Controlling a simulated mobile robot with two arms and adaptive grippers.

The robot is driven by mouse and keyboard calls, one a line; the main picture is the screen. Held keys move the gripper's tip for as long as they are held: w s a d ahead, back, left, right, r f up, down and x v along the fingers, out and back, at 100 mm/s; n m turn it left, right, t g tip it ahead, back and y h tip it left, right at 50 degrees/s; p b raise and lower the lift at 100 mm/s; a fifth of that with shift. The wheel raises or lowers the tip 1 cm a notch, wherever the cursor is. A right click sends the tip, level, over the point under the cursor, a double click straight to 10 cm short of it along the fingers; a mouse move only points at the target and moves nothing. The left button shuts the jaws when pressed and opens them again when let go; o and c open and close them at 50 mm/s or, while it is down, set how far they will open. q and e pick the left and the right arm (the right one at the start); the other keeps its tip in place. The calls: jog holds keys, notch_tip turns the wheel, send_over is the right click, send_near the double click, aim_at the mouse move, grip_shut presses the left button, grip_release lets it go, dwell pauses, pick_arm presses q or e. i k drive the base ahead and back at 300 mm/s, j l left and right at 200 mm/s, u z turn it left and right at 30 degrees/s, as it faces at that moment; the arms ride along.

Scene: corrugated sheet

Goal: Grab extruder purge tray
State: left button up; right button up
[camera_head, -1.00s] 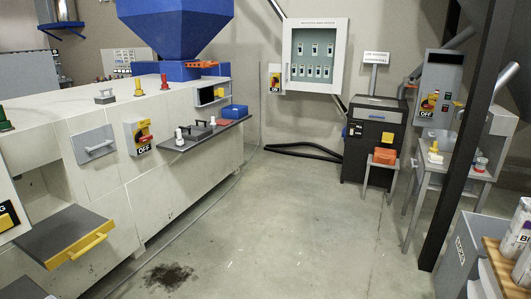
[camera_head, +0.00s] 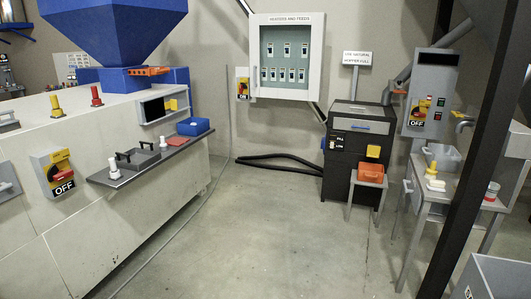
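No thing in view is labelled as the purge tray, and I cannot tell which one it is. The white machine (camera_head: 110,215) with the blue hopper (camera_head: 112,25) fills the left side. A dark grey shelf (camera_head: 125,178) sticks out from its side. On the shelf lie a low grey tray-like piece with black handles (camera_head: 138,158) and a blue box (camera_head: 193,126). An orange bin (camera_head: 370,172) sits on a small grey stand in front of the black cabinet. Neither of my grippers is in view.
The black cabinet (camera_head: 348,147) stands by the back wall, with a black hose (camera_head: 275,158) on the floor beside it. A grey table (camera_head: 447,190) and a dark post (camera_head: 484,150) stand at the right. The middle floor (camera_head: 265,235) is clear.

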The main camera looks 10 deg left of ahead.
aim_at(137, 159)
jog(key=i+j+u, duration=0.25)
jog(key=i+u, duration=0.15)
jog(key=i, duration=0.8)
jog(key=i+l+u, duration=0.1)
jog(key=i+u, duration=0.35)
jog(key=i, duration=0.7)
jog(key=i+l+u, duration=0.5)
jog(key=i, duration=0.3)
jog(key=i+l+u, duration=0.5)
jog(key=i, duration=0.25)
jog(key=l, duration=0.1)
